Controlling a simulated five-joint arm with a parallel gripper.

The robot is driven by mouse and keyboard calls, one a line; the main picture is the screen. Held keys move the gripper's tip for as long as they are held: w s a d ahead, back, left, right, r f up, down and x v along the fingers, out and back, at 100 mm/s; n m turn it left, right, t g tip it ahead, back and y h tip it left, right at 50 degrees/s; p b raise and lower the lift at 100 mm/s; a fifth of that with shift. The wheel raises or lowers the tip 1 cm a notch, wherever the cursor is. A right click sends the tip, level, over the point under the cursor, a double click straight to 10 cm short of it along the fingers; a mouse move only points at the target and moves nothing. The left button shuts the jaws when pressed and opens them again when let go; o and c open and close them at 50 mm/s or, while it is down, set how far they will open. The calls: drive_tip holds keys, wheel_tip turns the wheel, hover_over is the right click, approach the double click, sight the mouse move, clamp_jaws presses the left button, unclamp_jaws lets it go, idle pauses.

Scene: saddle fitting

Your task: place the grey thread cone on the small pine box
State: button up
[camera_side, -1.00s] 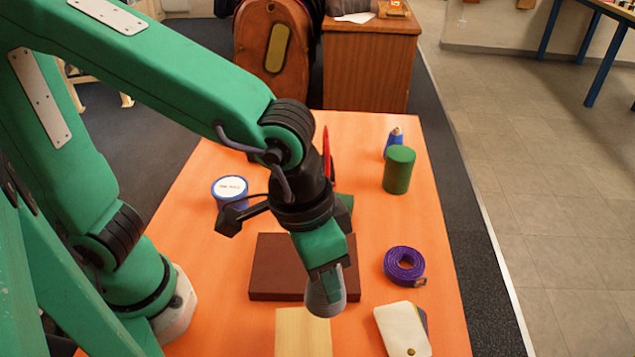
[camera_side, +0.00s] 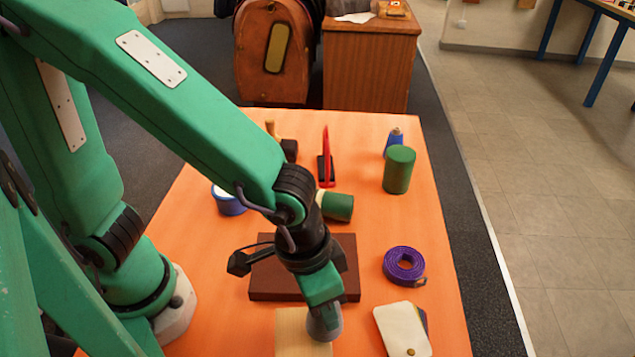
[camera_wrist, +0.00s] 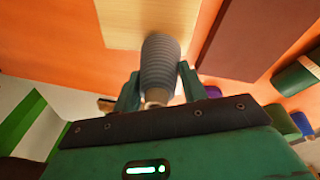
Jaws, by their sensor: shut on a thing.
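The grey thread cone (camera_side: 325,326) is held in my gripper (camera_side: 324,304), its wide end downward. The wrist view shows the ribbed cone (camera_wrist: 160,62) between the two green fingers of my gripper (camera_wrist: 160,88). The small pine box (camera_side: 289,334) is pale wood at the front of the orange table. The cone overlaps the box's right part in the side view. The box (camera_wrist: 122,24) also shows behind the cone in the wrist view. I cannot tell whether the cone touches the box top.
A dark brown slab (camera_side: 275,283) lies just behind the box. To the right are a purple coiled strap (camera_side: 404,264) and a cream pouch (camera_side: 402,329). Farther back stand a green cylinder (camera_side: 398,170), a blue tub (camera_side: 229,205) and a red item (camera_side: 326,166).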

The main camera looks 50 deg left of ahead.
drive_tip(key=shift+f, duration=0.2)
drive_tip(key=o, duration=1)
drive_tip(key=shift+s+a+r, duration=0.25)
drive_tip(key=shift+a+r, duration=0.05)
drive_tip(key=shift+r, duration=1.7)
drive_tip(key=shift+s+a+r, duration=0.25)
drive_tip(key=shift+r, duration=1.8)
drive_tip(key=shift+s+a+r, duration=0.25)
drive_tip(key=shift+a+r, duration=0.05)
drive_tip(key=shift+r, duration=1.7)
drive_tip(key=shift+w+a, duration=0.1)
drive_tip(key=shift+w+a+r+n+t+y, duration=0.25)
drive_tip(key=shift+w+a+n+t, duration=0.3)
drive_tip(key=shift+a, duration=3.3)
drive_tip(key=shift+w+a+r+n+t+y, duration=0.15)
drive_tip(key=shift+w+a+n+t+y, duration=0.4)
drive_tip(key=shift+a, duration=3.35)
drive_tip(key=shift+w+a+r+n+t, duration=0.25)
drive_tip(key=shift+a+n+t, duration=0.6)
drive_tip(key=shift+a, duration=3)
